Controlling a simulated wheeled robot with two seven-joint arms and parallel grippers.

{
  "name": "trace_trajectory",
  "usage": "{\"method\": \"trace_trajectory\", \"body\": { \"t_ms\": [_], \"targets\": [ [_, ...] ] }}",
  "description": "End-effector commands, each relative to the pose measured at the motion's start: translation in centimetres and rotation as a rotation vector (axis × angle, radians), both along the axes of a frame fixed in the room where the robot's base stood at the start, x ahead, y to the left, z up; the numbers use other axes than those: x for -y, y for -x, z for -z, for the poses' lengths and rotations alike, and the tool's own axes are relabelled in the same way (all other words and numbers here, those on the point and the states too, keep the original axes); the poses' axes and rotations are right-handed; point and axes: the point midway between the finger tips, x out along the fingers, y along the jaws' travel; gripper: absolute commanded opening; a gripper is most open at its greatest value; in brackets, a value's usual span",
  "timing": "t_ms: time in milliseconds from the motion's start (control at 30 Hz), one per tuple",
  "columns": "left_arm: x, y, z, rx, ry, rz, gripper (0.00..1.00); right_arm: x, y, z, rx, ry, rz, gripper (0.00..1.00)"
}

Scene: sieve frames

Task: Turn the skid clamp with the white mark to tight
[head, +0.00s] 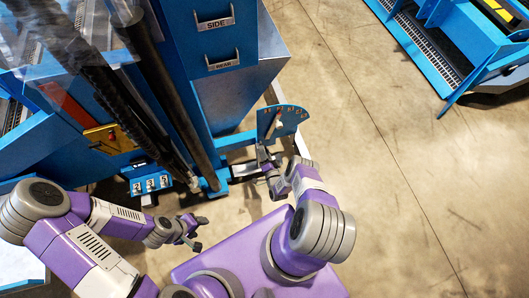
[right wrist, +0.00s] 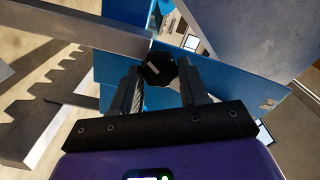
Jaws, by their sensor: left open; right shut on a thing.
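A dark, faceted clamp knob (right wrist: 158,72) with a pale mark on its face sits in the middle of the right wrist view, in front of a blue plate. My right gripper (right wrist: 160,78) is shut on it, with one finger on each side. In the head view, my right gripper (head: 267,163) is below the blue quadrant plate (head: 288,119), and the knob is too small to make out there. My left gripper (head: 191,231) is open and empty, held low to the left of my purple base. The knob's setting cannot be read.
The quadrant plate carries small marks and a pale pointer. The blue machine (head: 180,60) with black cylinders fills the left. Numbered blocks (head: 150,184) stand near its foot. A toothed metal bar (right wrist: 45,108) lies left of the knob.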

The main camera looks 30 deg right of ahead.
Motion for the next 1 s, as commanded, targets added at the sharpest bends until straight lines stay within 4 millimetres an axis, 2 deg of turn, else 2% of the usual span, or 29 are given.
{"method": "trace_trajectory", "body": {
  "t_ms": [600, 1000],
  "targets": [
    [0.0, 0.0, 0.0, 0.0, 0.0, 0.0, 0.57, 0.08, 0.0, 0.14, 0.138, -0.566, 0.0, 0.14],
    [0.0, 0.0, 0.0, 0.0, 0.0, 0.0, 0.57, 0.02, -0.04, 0.22, 0.203, -0.84, 0.0, 0.14]
  ]
}}
